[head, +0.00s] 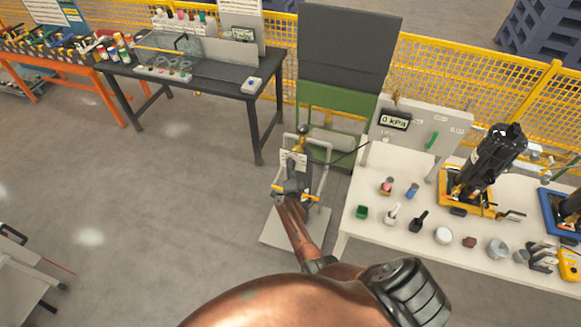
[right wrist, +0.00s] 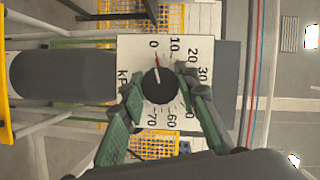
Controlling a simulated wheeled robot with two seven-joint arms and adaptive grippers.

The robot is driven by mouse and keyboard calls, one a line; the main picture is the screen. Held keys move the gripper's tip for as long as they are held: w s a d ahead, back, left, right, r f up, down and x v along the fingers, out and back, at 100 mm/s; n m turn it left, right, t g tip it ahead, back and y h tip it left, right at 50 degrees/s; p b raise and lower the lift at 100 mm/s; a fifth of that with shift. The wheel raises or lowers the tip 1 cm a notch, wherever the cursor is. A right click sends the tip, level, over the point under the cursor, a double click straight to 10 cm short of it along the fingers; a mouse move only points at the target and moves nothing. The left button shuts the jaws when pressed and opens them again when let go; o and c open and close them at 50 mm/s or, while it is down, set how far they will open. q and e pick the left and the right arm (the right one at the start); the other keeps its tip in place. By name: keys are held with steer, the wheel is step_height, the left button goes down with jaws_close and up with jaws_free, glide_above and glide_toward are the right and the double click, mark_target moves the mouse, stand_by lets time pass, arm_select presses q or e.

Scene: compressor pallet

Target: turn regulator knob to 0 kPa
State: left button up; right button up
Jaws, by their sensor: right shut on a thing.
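The black regulator knob (right wrist: 159,87) sits on a white dial plate (right wrist: 128,48) marked in kPa. Its pointer, with a red tip, points up close to the 0 mark. My right gripper (right wrist: 160,78) is shut on the knob, with one green-padded finger on each side. In the head view my right gripper (head: 292,190) is at the dial plate (head: 294,160) on the compressor stand, and it hides the knob there. A display (head: 395,119) on the grey panel reads 0 kPa. My left gripper is not in view.
A white table (head: 355,215) with a pump and small parts stands to the right. A black workbench (head: 215,75) is at the back left. A green and grey cabinet (head: 340,105) stands behind the compressor.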

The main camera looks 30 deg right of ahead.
steer(key=shift+f, duration=0.1)
steer(key=o, duration=1.2)
steer(key=shift+c, duration=0.2)
